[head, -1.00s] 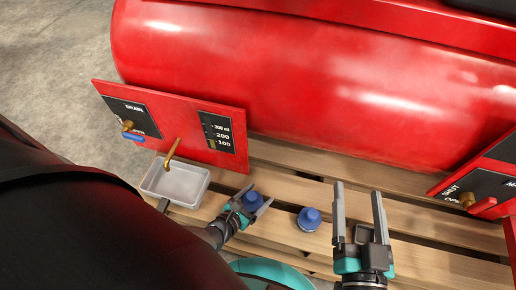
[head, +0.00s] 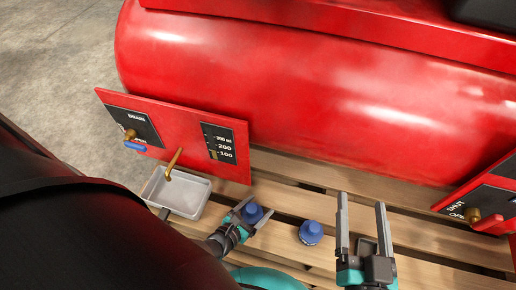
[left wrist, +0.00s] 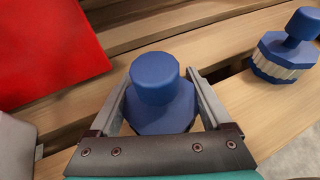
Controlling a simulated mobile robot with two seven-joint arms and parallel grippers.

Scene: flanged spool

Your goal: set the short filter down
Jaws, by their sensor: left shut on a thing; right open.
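My left gripper (head: 258,207) is shut on a blue filter (head: 252,213), low over the wooden pallet. In the left wrist view this filter (left wrist: 153,85) stands upright between the fingers, with a round knob on a wider blue flange. Its sides and underside are hidden, so I cannot tell whether it touches the slats. A second blue filter (head: 311,232) stands on the pallet to its right. Its white pleated side shows in the left wrist view (left wrist: 283,66). I cannot tell which filter is shorter. My right gripper (head: 361,205) is open and empty, right of the second filter.
A grey metal tray (head: 203,190) sits left of the held filter, under a brass spout (head: 174,164). A red panel (head: 180,150) with a scale and the big red tank (head: 320,95) stand behind. Bare pallet slats (head: 285,203) lie between the two filters, with gaps between boards.

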